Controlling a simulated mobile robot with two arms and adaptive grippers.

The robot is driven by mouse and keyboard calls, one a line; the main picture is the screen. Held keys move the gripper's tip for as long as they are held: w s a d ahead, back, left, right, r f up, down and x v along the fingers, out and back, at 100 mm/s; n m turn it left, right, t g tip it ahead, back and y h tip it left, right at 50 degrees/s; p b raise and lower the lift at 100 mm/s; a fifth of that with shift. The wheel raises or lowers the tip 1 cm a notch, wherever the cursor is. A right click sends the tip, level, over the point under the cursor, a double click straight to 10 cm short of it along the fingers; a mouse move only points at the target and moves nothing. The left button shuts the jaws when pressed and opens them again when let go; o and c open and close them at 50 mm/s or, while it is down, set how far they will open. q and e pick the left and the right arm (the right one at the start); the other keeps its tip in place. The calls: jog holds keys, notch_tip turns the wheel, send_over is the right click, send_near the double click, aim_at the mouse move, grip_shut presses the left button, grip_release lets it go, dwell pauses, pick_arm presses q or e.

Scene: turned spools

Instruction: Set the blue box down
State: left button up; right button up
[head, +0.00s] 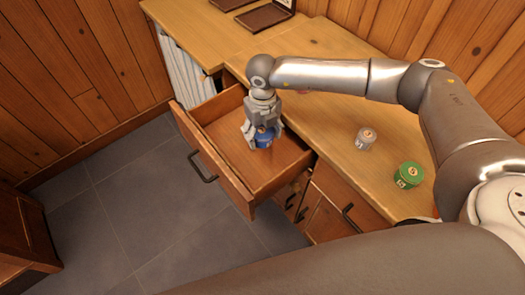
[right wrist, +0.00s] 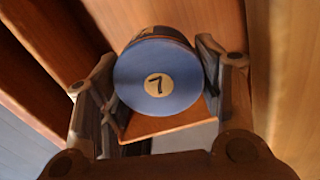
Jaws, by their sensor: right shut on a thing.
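The blue box (head: 264,138) is round, with a pale disc marked 7 on its top, which shows in the right wrist view (right wrist: 158,95). My right gripper (head: 262,130) is shut on it, with one finger on each side. In the head view the gripper and box are at the open drawer (head: 215,124), over its inside. I cannot tell whether the box touches the drawer floor. My left gripper is not in view.
A grey round box (head: 366,139) and a green round box (head: 408,176) stand on the wooden counter (head: 330,105). Dark trays (head: 264,17) lie at the back. The drawer's front panel (head: 210,160) sticks out over the grey tiled floor. The drawer floor around the blue box looks clear.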

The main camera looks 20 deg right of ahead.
aim_at(262, 160)
notch_tip(262, 160, down, 11)
jog(key=shift+f, duration=0.1)
dwell(0.3)
jog(key=shift+f, duration=0.15)
jog(key=o, duration=1)
jog(key=shift+o, duration=0.2)
notch_tip(262, 160, up, 8)
